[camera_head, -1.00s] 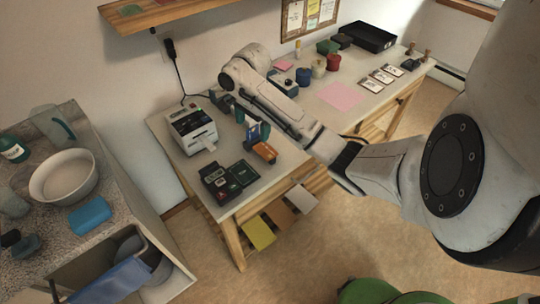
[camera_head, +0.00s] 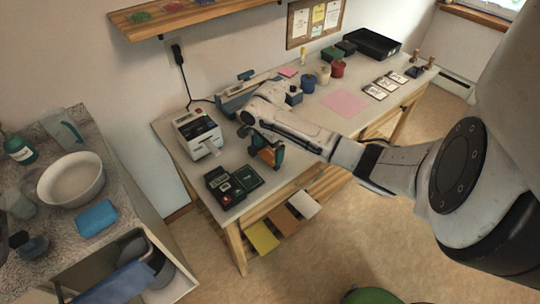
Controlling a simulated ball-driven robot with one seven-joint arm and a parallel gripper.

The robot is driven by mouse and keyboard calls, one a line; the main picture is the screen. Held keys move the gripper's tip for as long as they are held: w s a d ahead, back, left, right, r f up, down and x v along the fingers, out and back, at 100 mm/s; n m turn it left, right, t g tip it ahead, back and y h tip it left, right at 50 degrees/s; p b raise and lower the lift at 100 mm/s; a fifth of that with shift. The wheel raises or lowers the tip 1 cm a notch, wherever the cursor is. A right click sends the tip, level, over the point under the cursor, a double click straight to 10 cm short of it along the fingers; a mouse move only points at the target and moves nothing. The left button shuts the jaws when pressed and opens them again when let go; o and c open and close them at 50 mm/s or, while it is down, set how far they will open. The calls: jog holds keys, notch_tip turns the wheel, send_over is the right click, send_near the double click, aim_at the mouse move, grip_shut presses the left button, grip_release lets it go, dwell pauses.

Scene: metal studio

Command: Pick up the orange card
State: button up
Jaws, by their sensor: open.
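A small orange piece (camera_head: 268,156) shows at the table's front edge, close to teal and dark parts. It is too small to tell whether it is a card. A tan-orange sheet (camera_head: 285,221) lies on the lower shelf between a yellow sheet (camera_head: 262,237) and a white one (camera_head: 304,204). My arm reaches in from the right over the table. My gripper (camera_head: 247,130) points down beside the orange piece, mostly hidden behind my own wrist. It is open, and I see nothing held in it.
A white printer (camera_head: 198,132) stands left of my gripper. A black card terminal (camera_head: 223,188) with a dark green pad (camera_head: 247,178) is in front. A grey-blue device (camera_head: 235,98) stands behind my wrist. A pink sheet (camera_head: 345,103) lies on clear tabletop to the right.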

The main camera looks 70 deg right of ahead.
jog(key=shift+f, duration=0.8)
jog(key=c, duration=0.7)
